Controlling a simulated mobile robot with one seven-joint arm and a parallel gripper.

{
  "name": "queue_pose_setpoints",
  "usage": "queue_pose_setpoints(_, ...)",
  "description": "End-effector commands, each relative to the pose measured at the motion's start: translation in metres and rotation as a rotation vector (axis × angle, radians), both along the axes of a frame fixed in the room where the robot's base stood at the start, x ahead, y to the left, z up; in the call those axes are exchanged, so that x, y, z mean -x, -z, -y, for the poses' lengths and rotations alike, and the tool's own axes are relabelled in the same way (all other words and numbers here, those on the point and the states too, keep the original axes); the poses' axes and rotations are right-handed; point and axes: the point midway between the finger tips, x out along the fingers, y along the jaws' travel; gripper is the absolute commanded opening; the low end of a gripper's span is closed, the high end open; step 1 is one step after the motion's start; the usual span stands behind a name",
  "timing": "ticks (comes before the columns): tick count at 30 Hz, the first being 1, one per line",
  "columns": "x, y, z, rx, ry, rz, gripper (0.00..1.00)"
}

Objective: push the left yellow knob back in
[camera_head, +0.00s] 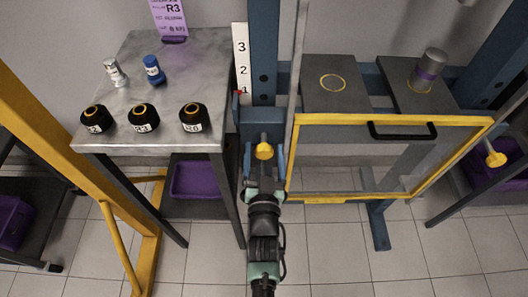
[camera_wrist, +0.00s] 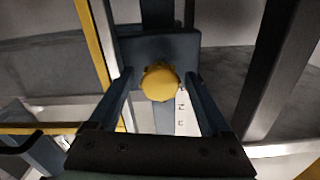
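The left yellow knob (camera_head: 264,151) sits on a blue bracket of the press frame, left of the yellow-framed guard. In the wrist view the knob (camera_wrist: 160,82) is a yellow round head in front of a blue plate (camera_wrist: 185,48). My gripper (camera_head: 264,183) is just below and in front of the knob in the head view. In the wrist view my gripper (camera_wrist: 158,78) is open, with one finger on each side of the knob and gaps showing. The wrist view does not show how far the knob stands out. The right yellow knob (camera_head: 496,159) is at the guard's right side.
The clear guard with yellow frame (camera_head: 390,119) and black handle (camera_head: 403,131) is beside my arm. A metal table (camera_head: 160,60) at left holds several black ring parts and two small bottles. A scale strip (camera_head: 240,62) stands behind the knob.

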Motion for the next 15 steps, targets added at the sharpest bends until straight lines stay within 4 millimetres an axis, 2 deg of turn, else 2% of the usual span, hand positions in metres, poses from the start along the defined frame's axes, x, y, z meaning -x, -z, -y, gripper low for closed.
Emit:
queue_pose_setpoints(8, 0.009, 0.000, -0.001, -0.001, -0.001, -0.001, 0.82)
queue_pose_setpoints(15, 0.054, 0.000, -0.001, 0.000, -0.002, -0.004, 0.82)
